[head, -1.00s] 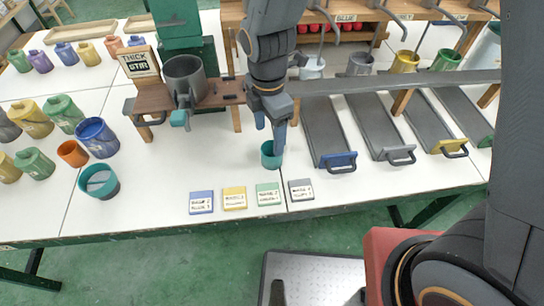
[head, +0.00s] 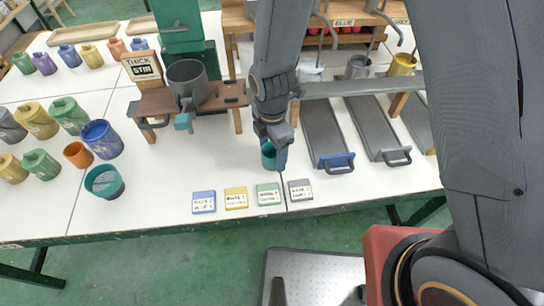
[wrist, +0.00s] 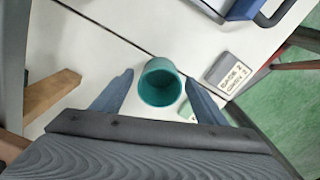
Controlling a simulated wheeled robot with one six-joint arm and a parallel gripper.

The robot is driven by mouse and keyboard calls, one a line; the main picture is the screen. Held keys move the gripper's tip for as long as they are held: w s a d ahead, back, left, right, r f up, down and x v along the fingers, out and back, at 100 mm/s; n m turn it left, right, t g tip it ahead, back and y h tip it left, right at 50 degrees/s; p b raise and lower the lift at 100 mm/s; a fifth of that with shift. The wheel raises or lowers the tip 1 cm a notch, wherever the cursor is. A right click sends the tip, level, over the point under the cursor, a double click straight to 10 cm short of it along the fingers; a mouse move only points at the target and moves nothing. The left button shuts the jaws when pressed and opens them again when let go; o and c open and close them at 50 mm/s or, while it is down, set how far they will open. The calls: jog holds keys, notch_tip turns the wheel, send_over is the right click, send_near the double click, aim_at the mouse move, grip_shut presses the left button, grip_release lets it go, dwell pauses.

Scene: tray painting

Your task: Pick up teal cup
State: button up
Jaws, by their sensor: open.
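The teal cup (head: 267,158) stands on the white table behind the row of label cards, partly hidden by my gripper (head: 275,156). In the wrist view the teal cup (wrist: 158,88) shows its open mouth and empty-looking inside. My gripper (wrist: 159,78) is open there, with one blue finger on each side of the cup. White table shows between each finger and the cup, so neither seems to touch it. The exact height of the fingertips against the rim cannot be told.
Blue, yellow, green and grey label cards (head: 236,198) lie in front of the cup. A grey tray with a blue handle (head: 337,162) is to the right. A wooden stand (head: 220,97) holds a grey pot behind left. A larger teal bucket (head: 104,190) stands far left.

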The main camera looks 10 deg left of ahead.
jog(key=c, duration=1.2)
jog(key=shift+o, duration=0.2)
